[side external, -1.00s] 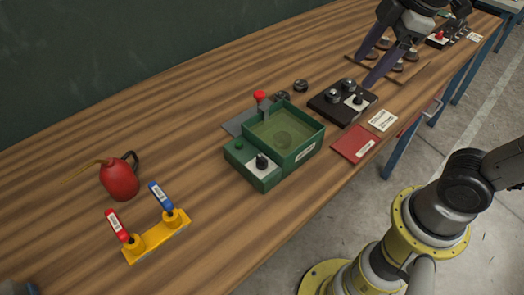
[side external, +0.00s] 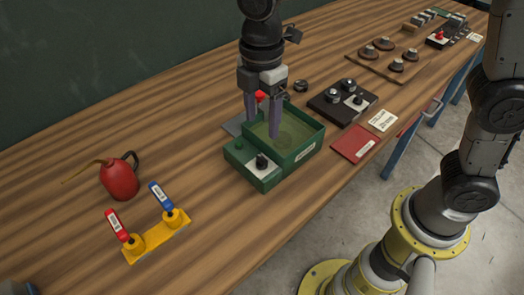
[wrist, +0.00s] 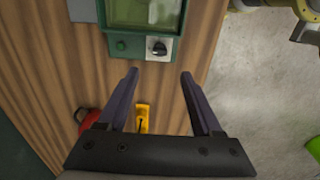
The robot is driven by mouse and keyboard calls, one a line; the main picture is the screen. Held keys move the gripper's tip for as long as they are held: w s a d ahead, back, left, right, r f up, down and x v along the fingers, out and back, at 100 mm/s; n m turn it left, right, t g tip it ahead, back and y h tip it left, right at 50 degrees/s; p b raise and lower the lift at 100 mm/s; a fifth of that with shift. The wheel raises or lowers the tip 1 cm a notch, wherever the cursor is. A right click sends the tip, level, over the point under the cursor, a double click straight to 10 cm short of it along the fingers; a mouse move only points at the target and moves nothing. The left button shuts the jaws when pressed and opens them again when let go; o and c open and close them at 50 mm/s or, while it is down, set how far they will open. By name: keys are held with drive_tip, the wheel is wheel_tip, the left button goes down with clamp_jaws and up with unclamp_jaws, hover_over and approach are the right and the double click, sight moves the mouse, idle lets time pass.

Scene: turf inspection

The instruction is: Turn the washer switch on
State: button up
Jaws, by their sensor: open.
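The green washer (side external: 290,165) is a box with a shallow basin, in the middle of the bench. Its black switch knob (side external: 262,161) sits on a pale panel at the near left end, beside a small green button. In the wrist view the knob (wrist: 159,48) lies ahead of the fingertips, on the washer's panel edge (wrist: 122,47). My gripper (side external: 262,126) is open and empty, pointing down over the washer, behind the knob in the side view. It also shows in the wrist view (wrist: 159,74), apart from the knob.
A red lever with a ball top (side external: 260,96) stands behind the washer, partly hidden by my gripper. A red oil can (side external: 119,178) and a yellow valve block (side external: 157,238) with red and blue handles are to the left. A dark knob box (side external: 342,103) is to the right.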

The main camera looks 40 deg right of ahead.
sight(262, 158)
wheel_tip(262, 158, down, 10)
drive_tip(key=shift+f, duration=0.25)
drive_tip(key=shift+c, duration=0.4)
clamp_jaws()
